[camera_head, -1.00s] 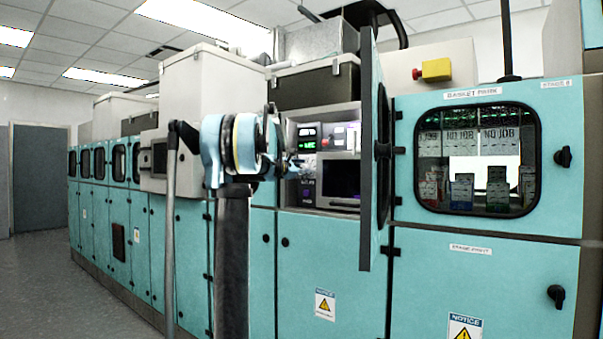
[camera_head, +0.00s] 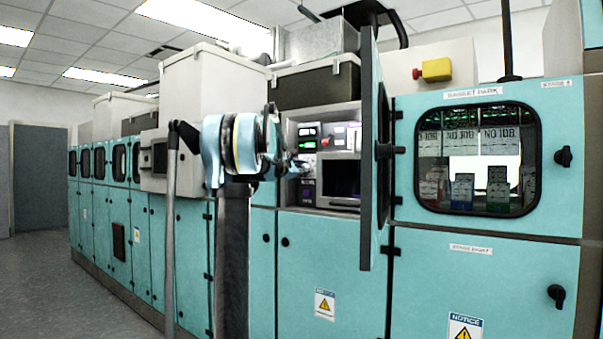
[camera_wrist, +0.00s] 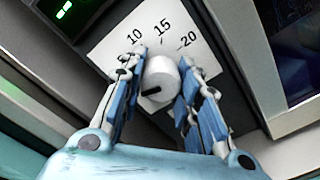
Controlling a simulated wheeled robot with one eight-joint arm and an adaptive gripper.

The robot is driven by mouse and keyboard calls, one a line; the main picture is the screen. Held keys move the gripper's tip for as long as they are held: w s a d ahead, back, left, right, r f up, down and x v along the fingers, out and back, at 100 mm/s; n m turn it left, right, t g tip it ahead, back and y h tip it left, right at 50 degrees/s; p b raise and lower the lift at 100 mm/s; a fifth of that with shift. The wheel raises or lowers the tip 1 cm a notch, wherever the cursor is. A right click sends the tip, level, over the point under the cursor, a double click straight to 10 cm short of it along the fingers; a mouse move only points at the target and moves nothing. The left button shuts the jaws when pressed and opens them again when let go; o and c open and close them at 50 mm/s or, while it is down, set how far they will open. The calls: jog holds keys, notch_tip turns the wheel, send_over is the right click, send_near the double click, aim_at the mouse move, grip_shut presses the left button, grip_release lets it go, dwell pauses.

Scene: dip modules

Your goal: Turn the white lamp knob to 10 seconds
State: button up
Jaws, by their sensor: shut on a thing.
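The white lamp knob (camera_wrist: 160,78) is in the middle of the wrist view, on a white dial plate (camera_wrist: 112,53) marked 10, 15 and 20. A black mark shows on the knob's lower left side. My gripper (camera_wrist: 163,70) has its two fingers on either side of the knob and is shut on it. In the head view my gripper (camera_head: 294,166) reaches into the open bay of the machine (camera_head: 346,130). The knob is too small or hidden to make out there.
An open cabinet door (camera_head: 372,220) stands just right of the bay. A dark screen (camera_head: 341,178) lies in the bay, right of my gripper. A green display (camera_wrist: 63,10) is near the dial's upper left.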

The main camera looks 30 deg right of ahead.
jog(key=m, duration=1.4)
jog(key=shift+m, duration=0.4)
dwell(0.4)
jog(key=o, duration=1.1)
jog(key=shift+a, duration=0.1)
jog(key=v, duration=1.1)
jog(key=shift+a, duration=0.35)
